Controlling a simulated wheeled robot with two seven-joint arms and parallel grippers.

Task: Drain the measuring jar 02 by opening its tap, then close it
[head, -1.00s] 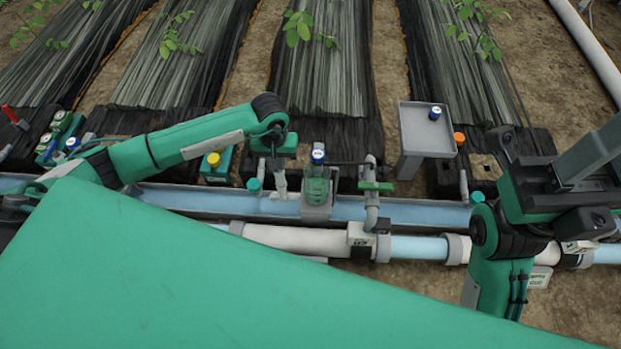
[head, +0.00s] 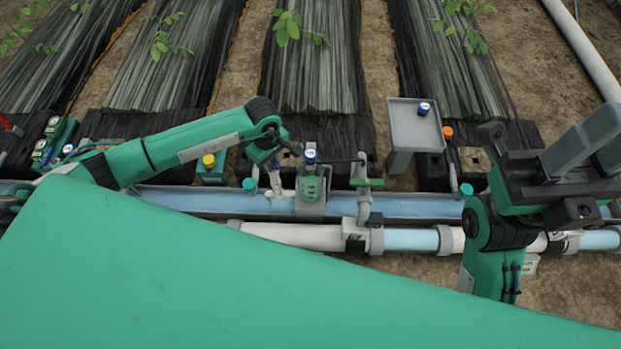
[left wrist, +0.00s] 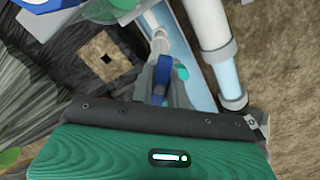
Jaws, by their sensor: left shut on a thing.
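Measuring jar 02 is probably the green see-through jar (head: 312,187) standing in a grey holder over the trough in the head view; its number is not readable. My left gripper (head: 275,182) is just left of the jar, tilted. In the left wrist view its fingers (left wrist: 162,78) are closed around a small blue part, apparently the tap handle (left wrist: 160,80), which they partly hide. Whether the tap is open, and the jar's liquid level, cannot be told. My right arm's end (head: 575,165) is at the right, away from the jar; its finger opening is unclear.
A grey stand (head: 410,128) holds another blue-capped item (head: 424,108). A yellow-capped green container (head: 209,168) is to the left. A valve with a green handle (head: 366,183) and a white pipe (head: 300,234) are close by.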

